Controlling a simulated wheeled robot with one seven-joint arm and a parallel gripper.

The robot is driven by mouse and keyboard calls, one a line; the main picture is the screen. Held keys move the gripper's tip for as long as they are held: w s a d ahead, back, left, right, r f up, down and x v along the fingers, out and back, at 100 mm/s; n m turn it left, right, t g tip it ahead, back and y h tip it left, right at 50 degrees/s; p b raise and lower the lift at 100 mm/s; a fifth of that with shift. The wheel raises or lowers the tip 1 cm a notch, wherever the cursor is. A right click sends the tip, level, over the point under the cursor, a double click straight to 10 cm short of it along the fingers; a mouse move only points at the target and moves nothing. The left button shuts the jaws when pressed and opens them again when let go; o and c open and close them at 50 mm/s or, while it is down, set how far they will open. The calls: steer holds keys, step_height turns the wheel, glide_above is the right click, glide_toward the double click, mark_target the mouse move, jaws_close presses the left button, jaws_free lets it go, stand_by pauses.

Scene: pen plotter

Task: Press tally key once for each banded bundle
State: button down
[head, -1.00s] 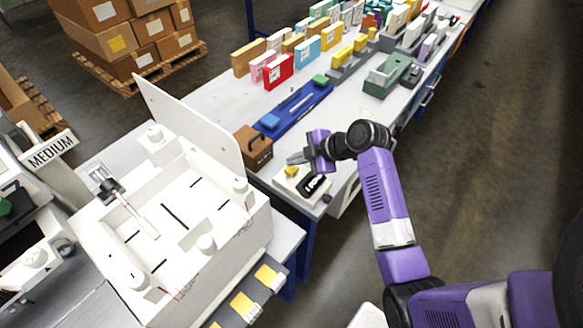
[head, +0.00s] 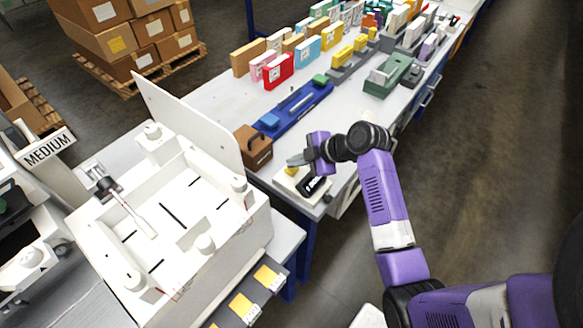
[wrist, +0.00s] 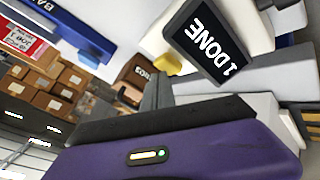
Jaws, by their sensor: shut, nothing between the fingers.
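The tally box (head: 300,186) is white and sits on the near corner of the long table. Its yellow key (head: 291,171) is partly covered by my gripper in the head view. The key (wrist: 172,64) also shows in the wrist view, just beyond the fingers. The box's dark display (wrist: 208,40) reads "1 DONE". My gripper (head: 293,160) is shut and empty, its fingertips just over the key; I cannot tell whether they touch it. The dark fingers (wrist: 158,95) show at the centre of the wrist view. I cannot pick out any banded bundle for certain.
A brown handled box (head: 254,147) stands left of the tally box. A long blue tray (head: 296,108) lies behind it. Upright colored boxes (head: 278,71) and a green device (head: 386,75) stand farther back. A white open machine (head: 170,215) fills the left foreground.

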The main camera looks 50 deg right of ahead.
mark_target(295, 169)
steer(key=shift+f+b, duration=0.4)
steer(key=shift+f, duration=0.1)
stand_by(0.3)
steer(key=shift+r, duration=0.1)
steer(key=shift+r+p, duration=0.75)
steer(key=shift+r, duration=0.25)
steer(key=shift+r+p, duration=1.8)
steer(key=shift+r, duration=0.7)
